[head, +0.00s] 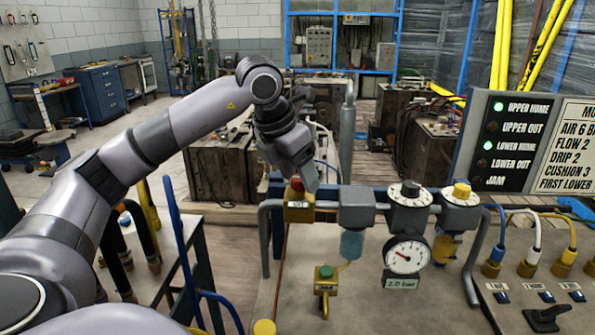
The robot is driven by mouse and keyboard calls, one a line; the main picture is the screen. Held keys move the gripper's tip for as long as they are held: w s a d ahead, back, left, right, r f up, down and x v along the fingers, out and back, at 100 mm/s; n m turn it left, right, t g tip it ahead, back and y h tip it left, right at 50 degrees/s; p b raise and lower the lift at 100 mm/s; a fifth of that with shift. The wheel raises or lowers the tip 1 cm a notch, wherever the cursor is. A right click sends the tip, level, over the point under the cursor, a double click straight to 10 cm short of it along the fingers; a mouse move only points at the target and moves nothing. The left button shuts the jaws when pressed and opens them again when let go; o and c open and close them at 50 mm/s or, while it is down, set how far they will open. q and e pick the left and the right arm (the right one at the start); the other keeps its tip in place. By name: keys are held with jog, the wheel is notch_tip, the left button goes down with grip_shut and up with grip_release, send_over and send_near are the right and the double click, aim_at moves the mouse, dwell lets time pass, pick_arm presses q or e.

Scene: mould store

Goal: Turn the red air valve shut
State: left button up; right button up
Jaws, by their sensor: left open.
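The red air valve (297,184) is a small red knob on a brass-coloured body at the left end of the air line. A label with lettering is on that body, too small to read surely. My left gripper (306,182) comes down over the valve from the upper left and is open. Its fingers are at the red knob and partly cover it. I cannot tell whether they touch it. The knob's exact turn position is hidden. My right gripper is not in view.
Right of the valve are a grey filter unit (356,207), a regulator with a black-and-white dial (410,190), a pressure gauge (406,257) and a yellow-knobbed unit (461,192). An indicator panel (515,140) shows green lights at UPPER HOME and LOWER HOME.

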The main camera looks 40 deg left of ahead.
pick_arm(q)
jog(key=c, duration=1)
jog(key=shift+m, duration=0.4)
jog(key=m+h, duration=0.1)
jog(key=m, duration=0.2)
jog(key=shift+w+a+m+g+h, duration=0.1)
jog(key=shift+a+m+g+h, duration=0.05)
jog(key=shift+m+g+h, duration=0.2)
jog(key=m, duration=0.2)
jog(key=m+g+h, duration=0.1)
jog(key=m, duration=0.1)
jog(key=shift+m+h, duration=0.25)
jog(key=m, duration=0.2)
jog(key=m+g, duration=0.1)
jog(key=m, duration=0.1)
jog(key=shift+w+a+m+g+h, duration=0.1)
jog(key=shift+w+m+g+h, duration=0.05)
jog(key=shift+m+g+h, duration=0.2)
jog(key=m+g, duration=0.1)
jog(key=m, duration=0.3)
jog(key=shift+w, duration=0.15)
jog(key=shift+m+g, duration=0.25)
jog(key=shift+g, duration=0.05)
